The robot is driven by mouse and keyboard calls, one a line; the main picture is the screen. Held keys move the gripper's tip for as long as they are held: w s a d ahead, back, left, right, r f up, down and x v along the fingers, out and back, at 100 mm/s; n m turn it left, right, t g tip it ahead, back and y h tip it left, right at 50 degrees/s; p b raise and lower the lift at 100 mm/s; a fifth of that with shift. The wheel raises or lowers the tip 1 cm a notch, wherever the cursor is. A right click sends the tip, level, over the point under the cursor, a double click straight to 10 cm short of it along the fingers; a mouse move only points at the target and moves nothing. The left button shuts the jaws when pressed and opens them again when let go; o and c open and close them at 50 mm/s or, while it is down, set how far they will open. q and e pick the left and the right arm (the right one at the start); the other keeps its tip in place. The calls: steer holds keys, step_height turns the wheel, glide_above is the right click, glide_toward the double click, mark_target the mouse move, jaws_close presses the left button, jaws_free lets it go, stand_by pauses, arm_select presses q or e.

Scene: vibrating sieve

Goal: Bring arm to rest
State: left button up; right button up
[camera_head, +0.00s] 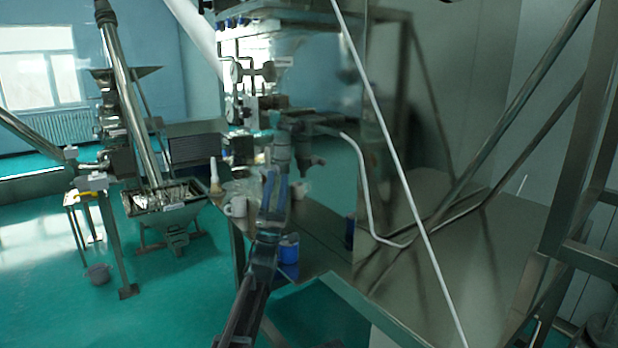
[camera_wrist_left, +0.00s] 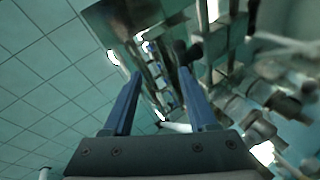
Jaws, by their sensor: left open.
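My left gripper (camera_head: 275,188) shows in the head view near the middle, with its arm rising from the bottom edge. Its two blue-lined fingers stand apart with nothing visible between them. In the left wrist view the open fingers (camera_wrist_left: 158,95) point toward blurred metal machinery. My right gripper is not in either view.
A metal table (camera_head: 325,235) stands behind the gripper. On it are a white mug (camera_head: 236,206), a blue cup (camera_head: 289,248) and a brush-like item (camera_head: 214,175). A thin white pole (camera_head: 400,170) and steel frame beams (camera_head: 570,170) stand at the right.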

arm_select(q)
steer(key=w+a+f+m+g+y, duration=0.1)
steer(key=a+f+g+y, duration=0.1)
steer(key=f+g+y, duration=0.4)
steer(key=w+a+f+m+g+y, duration=0.2)
steer(key=f+y, duration=0.2)
steer(key=f, duration=0.5)
steer(key=s+a+f+m+g+y, duration=0.1)
steer(key=s+a+f+m+g, duration=0.15)
steer(key=s+f+g, duration=0.4)
steer(key=s+a+f+m+g, duration=0.1)
steer(key=s+f+m+g, duration=0.15)
steer(key=f, duration=0.65)
steer(key=s+f+m+g, duration=0.3)
steer(key=s+f+g, duration=0.1)
steer(key=s, duration=0.5)
steer(key=s+f+m+g, duration=0.3)
steer(key=s, duration=0.5)
steer(key=s+f+m+g, duration=0.3)
steer(key=s+f+g, duration=0.1)
steer(key=s, duration=0.5)
steer(key=s+d+r+m+g+y+p, duration=0.1)
steer(key=s+d+m, duration=0.2)
steer(key=s+d, duration=0.4)
steer(key=d, duration=0.3)
steer(key=shift+m, duration=0.4)
